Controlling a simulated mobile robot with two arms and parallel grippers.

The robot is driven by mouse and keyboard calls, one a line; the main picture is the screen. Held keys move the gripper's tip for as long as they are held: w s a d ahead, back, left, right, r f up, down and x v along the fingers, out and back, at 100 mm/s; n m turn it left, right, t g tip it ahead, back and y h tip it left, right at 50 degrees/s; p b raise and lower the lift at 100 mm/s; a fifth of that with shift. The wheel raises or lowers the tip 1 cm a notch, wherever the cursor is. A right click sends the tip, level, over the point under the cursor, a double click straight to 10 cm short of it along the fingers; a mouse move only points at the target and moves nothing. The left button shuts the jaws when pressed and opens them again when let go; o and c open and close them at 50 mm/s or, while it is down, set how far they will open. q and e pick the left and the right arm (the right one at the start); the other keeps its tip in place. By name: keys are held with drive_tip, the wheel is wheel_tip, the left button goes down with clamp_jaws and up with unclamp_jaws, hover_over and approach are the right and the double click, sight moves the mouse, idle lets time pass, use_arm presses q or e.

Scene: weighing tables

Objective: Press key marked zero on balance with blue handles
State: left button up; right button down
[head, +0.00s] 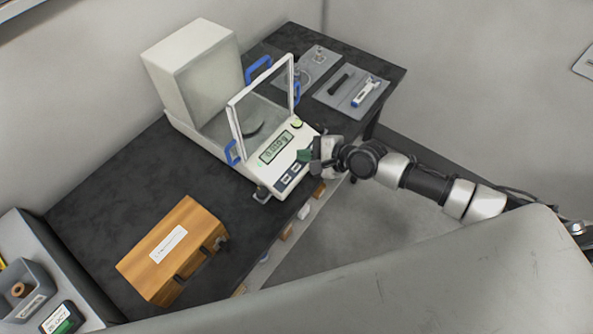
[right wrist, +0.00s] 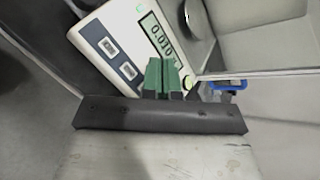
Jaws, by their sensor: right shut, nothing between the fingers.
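The balance with blue handles (head: 205,127) stands on the black table, with a glass draft shield around its weighing chamber. Its front panel has a lit display (head: 276,147) and two dark keys (head: 290,172) beside it. In the right wrist view the display (right wrist: 158,38) reads about 0.010, and the keys (right wrist: 109,48) show at the left; their lettering is too small to read. My right gripper (head: 306,156) is shut and empty, its green fingertips (right wrist: 161,75) over the panel near the display. I cannot tell whether they touch it. My left gripper is not in view.
A wooden box (head: 172,250) with a white label sits at the table's front left. Grey trays (head: 350,93) with small tools lie at the back right. A grey unit (head: 40,275) stands at the far left. Bare table lies between box and balance.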

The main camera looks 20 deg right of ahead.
sight(296, 167)
drive_tip(key=f+b, duration=0.2)
drive_tip(key=f, duration=0.1)
drive_tip(key=w+f+b, duration=0.1)
drive_tip(key=shift+a+f, duration=0.15)
drive_tip(key=shift+a, duration=0.2)
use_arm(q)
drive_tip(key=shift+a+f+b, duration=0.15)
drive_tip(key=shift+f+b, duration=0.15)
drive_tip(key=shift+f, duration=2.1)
use_arm(e)
drive_tip(key=shift+w+a+f, duration=0.1)
drive_tip(key=shift+f, duration=0.3)
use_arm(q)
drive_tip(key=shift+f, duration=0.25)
use_arm(e)
drive_tip(key=shift+w+a+f, duration=0.1)
drive_tip(key=shift+f, duration=0.35)
